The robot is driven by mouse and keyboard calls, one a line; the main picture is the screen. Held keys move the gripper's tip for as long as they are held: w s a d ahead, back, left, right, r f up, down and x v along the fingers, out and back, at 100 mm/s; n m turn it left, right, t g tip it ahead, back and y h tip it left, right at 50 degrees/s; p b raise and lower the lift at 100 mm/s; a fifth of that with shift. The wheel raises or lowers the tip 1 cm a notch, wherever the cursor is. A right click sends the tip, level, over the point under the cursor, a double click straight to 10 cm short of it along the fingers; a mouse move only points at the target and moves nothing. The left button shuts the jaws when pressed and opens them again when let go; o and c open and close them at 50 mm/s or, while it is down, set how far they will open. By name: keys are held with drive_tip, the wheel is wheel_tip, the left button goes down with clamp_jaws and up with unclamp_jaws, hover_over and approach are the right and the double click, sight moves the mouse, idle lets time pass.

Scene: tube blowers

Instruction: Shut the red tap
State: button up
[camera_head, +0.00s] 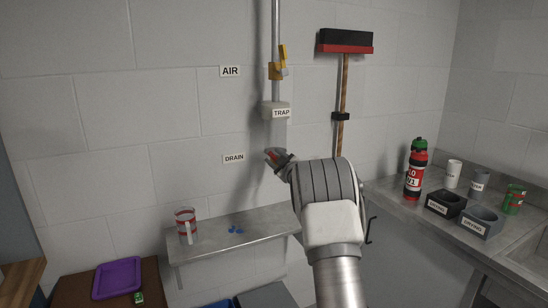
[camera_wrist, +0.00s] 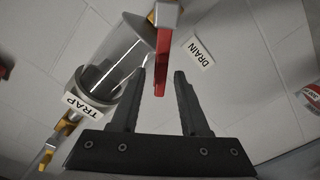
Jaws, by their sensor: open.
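The red tap (camera_head: 272,154) is below the clear trap bowl in the head view, by the DRAIN label. In the wrist view its red lever (camera_wrist: 163,58) reaches down the picture from a fitting at the top edge. My gripper (camera_wrist: 160,77) is open, with one dark finger on each side of the lever's end. Gaps show between the lever and both fingers in the picture; I cannot tell the depth. In the head view my gripper (camera_head: 284,158) is right at the tap, and my wrist hides part of the area.
The trap (camera_head: 276,109) and its pipe run up the wall above the tap. A yellow tap (camera_head: 283,54) is higher, right of the AIR label. A steel shelf (camera_head: 215,236) below bears a red-banded jar (camera_head: 186,226). A broom (camera_head: 343,80) hangs at right.

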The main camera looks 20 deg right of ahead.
drive_tip(key=shift+w, duration=0.35)
clamp_jaws()
idle(1.3)
